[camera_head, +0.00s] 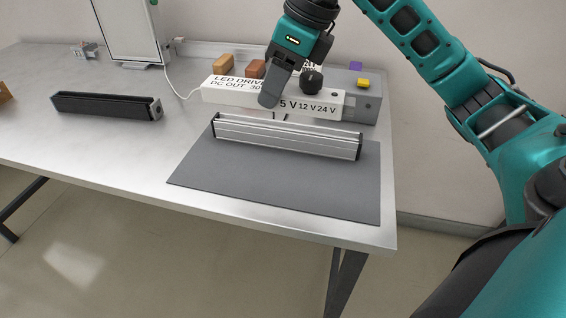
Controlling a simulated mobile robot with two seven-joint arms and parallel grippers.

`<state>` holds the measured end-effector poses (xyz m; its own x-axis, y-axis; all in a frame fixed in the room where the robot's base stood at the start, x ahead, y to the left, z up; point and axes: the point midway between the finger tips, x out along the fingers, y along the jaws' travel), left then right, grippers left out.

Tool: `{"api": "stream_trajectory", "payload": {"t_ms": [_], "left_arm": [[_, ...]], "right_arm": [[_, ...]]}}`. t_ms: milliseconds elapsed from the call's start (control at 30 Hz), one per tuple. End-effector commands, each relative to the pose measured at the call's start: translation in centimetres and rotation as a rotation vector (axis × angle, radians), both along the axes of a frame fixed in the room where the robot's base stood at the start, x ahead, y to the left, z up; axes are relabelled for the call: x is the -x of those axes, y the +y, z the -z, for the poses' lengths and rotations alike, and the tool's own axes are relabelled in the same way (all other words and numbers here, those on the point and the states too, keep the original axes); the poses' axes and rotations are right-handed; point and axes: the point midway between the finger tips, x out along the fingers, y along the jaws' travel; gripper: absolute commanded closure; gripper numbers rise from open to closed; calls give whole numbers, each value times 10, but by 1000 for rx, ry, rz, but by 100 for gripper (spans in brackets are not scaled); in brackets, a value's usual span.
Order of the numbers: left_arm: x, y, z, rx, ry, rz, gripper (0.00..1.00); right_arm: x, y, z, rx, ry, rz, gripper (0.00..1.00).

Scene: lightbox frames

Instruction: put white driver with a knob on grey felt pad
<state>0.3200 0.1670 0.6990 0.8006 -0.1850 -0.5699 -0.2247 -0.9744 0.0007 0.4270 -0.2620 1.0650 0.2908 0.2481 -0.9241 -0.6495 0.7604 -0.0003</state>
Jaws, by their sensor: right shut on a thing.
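The white driver (232,96) has black lettering and a round black knob (312,80) on its top. It is at the back right of the table, behind the grey felt pad (270,180). My right gripper (270,97) comes down from above and is shut on the driver, left of the knob. The gripper hides part of the driver's front and lettering. I cannot tell whether the driver touches the table. The pad lies flat at the table's front right. My left gripper is not in view.
A silver finned bar (285,137) lies across the pad's back part. A grey box (362,106) with a yellow block (363,83) stands right of the driver. A black bar (107,106) lies left. A white-framed panel (127,30) stands at the back. The pad's front is clear.

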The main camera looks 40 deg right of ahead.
Motion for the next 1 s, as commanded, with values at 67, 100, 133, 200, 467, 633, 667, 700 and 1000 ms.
{"api": "stream_trajectory", "payload": {"t_ms": [67,100,133,200,467,633,667,700,1000], "left_arm": [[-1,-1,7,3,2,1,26],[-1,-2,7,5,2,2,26],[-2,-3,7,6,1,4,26],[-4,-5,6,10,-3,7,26],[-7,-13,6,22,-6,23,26],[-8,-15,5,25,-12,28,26],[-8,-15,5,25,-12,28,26],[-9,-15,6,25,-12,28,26],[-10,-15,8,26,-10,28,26]], "right_arm": [[1,0,29,1,7,0,95],[1,0,39,1,7,1,95],[1,0,47,0,7,0,95],[1,0,66,0,5,0,95],[1,0,120,-1,1,1,95],[0,0,131,-1,-2,0,95],[0,0,133,-1,-1,0,95],[0,0,137,-1,0,0,95],[0,0,168,-1,-2,0,95]]}}
